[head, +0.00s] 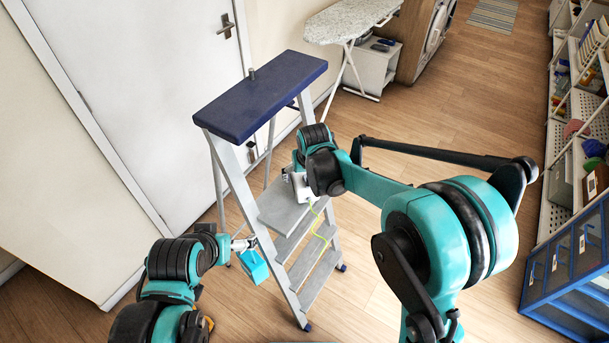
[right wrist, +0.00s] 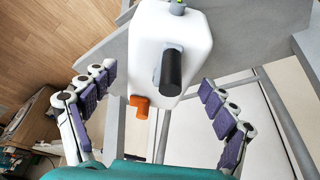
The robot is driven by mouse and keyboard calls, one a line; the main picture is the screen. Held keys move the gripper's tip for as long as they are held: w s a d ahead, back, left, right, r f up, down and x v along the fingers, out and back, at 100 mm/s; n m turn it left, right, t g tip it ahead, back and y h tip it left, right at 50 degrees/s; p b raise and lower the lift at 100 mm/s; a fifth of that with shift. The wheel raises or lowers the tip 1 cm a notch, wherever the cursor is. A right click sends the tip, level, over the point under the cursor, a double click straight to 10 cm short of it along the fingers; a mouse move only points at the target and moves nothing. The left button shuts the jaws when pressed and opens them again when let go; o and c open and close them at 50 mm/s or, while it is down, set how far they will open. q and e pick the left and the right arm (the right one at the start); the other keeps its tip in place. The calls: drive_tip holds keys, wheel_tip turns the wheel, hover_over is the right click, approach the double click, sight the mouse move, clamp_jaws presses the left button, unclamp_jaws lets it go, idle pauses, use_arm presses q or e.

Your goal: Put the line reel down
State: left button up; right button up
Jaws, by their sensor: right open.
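The line reel (right wrist: 190,30) is a white rounded case with a black stub and an orange knob. In the head view the reel (head: 303,188) shows as a small white piece at a grey step of the stepladder (head: 287,208), with a yellow-green line hanging below it. My right gripper (right wrist: 157,75) is open, its purple-padded fingers apart on both sides of the reel with gaps visible. In the head view my right wrist partly hides the reel. My left gripper (head: 243,245) is left of the ladder, beside a light blue piece; its fingers are not clear.
The ladder has a dark blue top platform (head: 262,95) with a small peg. A white door (head: 140,90) is at left, an ironing board (head: 350,18) behind. Shelves (head: 580,110) and blue drawers (head: 570,265) line the right. The wooden floor between is clear.

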drive_tip(key=p+v, duration=0.2)
drive_tip(key=v, duration=0.8)
drive_tip(key=shift+s+r+p, duration=0.1)
drive_tip(key=shift+r+p, duration=0.05)
drive_tip(key=shift+p, duration=0.2)
drive_tip(key=shift+s+d+r, duration=0.1)
drive_tip(key=shift+s+r, duration=0.05)
drive_tip(key=s+d+m+t, duration=0.1)
drive_tip(key=s+d, duration=0.7)
drive_tip(key=s, duration=0.2)
drive_tip(key=s+d+r+m+t+h, duration=0.1)
drive_tip(key=s+d, duration=0.7)
drive_tip(key=s, duration=0.3)
drive_tip(key=shift+s+r+t, duration=0.25)
drive_tip(key=shift+s+t, duration=0.1)
drive_tip(key=shift+t, duration=0.05)
drive_tip(key=shift+d, duration=0.1)
wheel_tip(320, 180, down, 3)
drive_tip(key=b, duration=0.2)
drive_tip(key=shift+r+b, duration=0.2)
drive_tip(key=shift+b, duration=0.1)
